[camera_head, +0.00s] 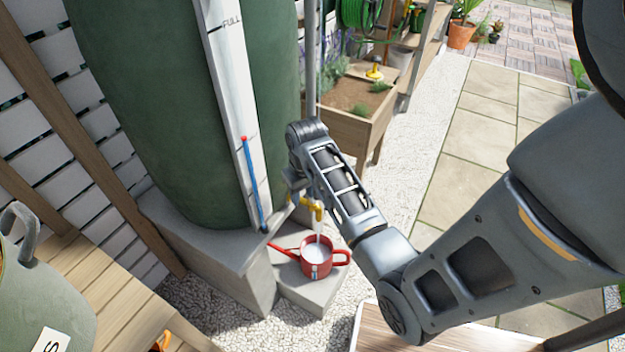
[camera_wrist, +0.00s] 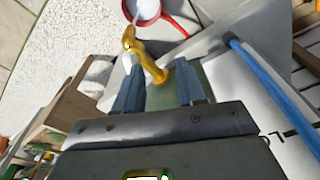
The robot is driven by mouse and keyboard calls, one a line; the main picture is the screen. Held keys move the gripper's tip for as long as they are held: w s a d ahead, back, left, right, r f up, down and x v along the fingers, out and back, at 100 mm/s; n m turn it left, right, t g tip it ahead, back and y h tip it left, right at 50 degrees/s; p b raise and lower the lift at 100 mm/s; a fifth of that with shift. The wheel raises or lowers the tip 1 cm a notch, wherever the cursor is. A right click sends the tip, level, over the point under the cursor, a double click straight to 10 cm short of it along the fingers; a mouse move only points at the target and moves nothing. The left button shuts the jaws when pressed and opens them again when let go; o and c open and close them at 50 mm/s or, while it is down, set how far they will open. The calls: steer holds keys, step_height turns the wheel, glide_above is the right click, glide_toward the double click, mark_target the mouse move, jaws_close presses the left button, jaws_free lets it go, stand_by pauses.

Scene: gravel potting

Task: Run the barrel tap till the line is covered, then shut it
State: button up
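The green barrel (camera_head: 165,100) stands on a grey block, with a yellow tap (camera_head: 312,208) low at its front. The tap also shows in the wrist view (camera_wrist: 143,56). My gripper (camera_wrist: 160,68) is at the tap, its two fingers apart with part of the yellow tap between them; I see no finger closed on it. A red can (camera_head: 311,268) stands upright under the tap, and its rim shows in the wrist view (camera_wrist: 183,18). A pale stream falls from the tap into the can, whose inside looks whitish. I cannot make out a fill line in it.
A white gauge board (camera_head: 230,80) marked FULL, with a blue tube (camera_head: 251,180), runs down the barrel. A wooden planter (camera_head: 355,115) stands behind my arm. A grey-green can (camera_head: 45,295) sits on slats at lower left. Paving lies open at right.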

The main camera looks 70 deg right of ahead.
steer(key=shift+m+g+y, duration=0.3)
steer(key=shift+g+y, duration=0.1)
steer(key=shift+g, duration=0.1)
steer(key=d+r, duration=0.2)
steer(key=s+d+r, duration=0.1)
steer(key=d+r, duration=0.1)
steer(key=shift+s+d+p, duration=0.15)
steer(key=shift+d+p, duration=0.05)
steer(key=shift+p, duration=0.2)
steer(key=shift+s+d+f, duration=0.1)
steer(key=shift+f, duration=0.05)
step_height(320, 180, down, 7)
steer(key=shift+f+b, duration=0.15)
steer(key=shift+b, duration=0.35)
steer(key=shift+c, duration=0.3)
jaws_close()
